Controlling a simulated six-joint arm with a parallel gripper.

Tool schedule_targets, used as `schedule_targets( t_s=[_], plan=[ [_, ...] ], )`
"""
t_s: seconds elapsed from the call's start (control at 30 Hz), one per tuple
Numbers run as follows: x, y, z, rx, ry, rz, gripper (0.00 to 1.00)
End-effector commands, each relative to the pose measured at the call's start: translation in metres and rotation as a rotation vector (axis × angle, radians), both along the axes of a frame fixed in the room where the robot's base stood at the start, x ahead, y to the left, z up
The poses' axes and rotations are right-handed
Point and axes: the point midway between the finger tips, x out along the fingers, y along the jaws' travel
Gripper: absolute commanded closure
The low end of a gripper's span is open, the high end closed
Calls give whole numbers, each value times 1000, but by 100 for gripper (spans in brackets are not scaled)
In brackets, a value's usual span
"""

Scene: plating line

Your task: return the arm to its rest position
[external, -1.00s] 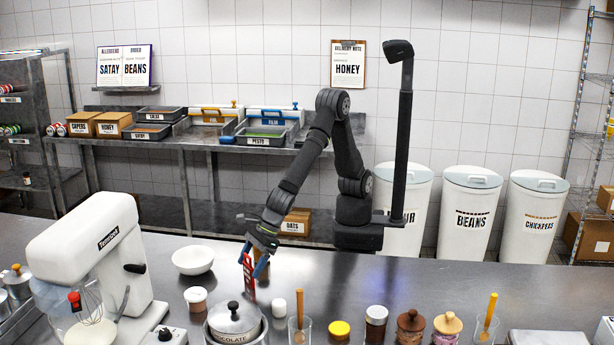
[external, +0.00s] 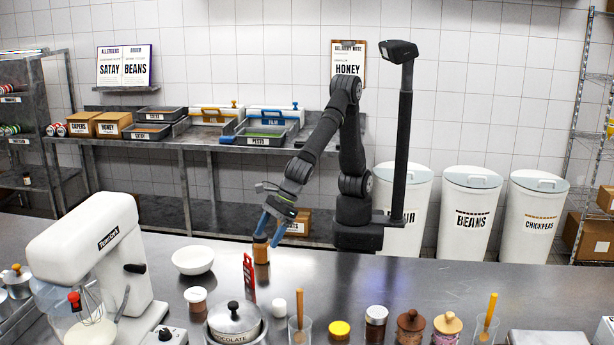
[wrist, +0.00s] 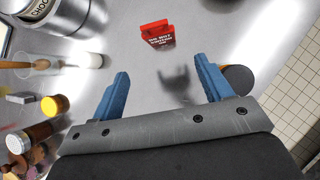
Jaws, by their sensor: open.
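My gripper (external: 270,232) is open above the steel counter (external: 400,282). In the wrist view its two blue fingers (wrist: 163,78) are spread with nothing between them. A red sign with white lettering (external: 249,275) stands on the counter in front of the gripper, apart from it. The sign also shows in the wrist view (wrist: 157,36), beyond the fingertips. A small jar with an orange-brown body (external: 261,254) stands close by the fingers in the external view. In the wrist view a dark round top (wrist: 238,79) is partly hidden behind the right finger.
A white bowl (external: 193,260), a lidded pot (external: 234,318) and a stand mixer (external: 95,255) are to the left. Several jars, among them a yellow-lidded one (external: 340,330), line the front edge. The counter's right middle is clear. A dark post (external: 404,150) rises behind.

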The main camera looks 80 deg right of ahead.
Motion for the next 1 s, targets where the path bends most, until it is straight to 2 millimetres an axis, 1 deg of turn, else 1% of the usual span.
schedule_targets(
  t_s=[0.03,0.1,0.67,0.7,0.8,0.9,1.0],
  plan=[
    [5,4,-13,-7,1,-1,28],
    [10,9,-24,-6,2,-2,28],
    [48,47,-106,-5,2,-2,28],
    [47,48,-101,1,0,-2,28],
    [47,47,-77,5,-1,-2,28],
    [47,47,-59,4,0,-2,28],
    [54,35,-54,-1,1,-4,28]
  ],
)
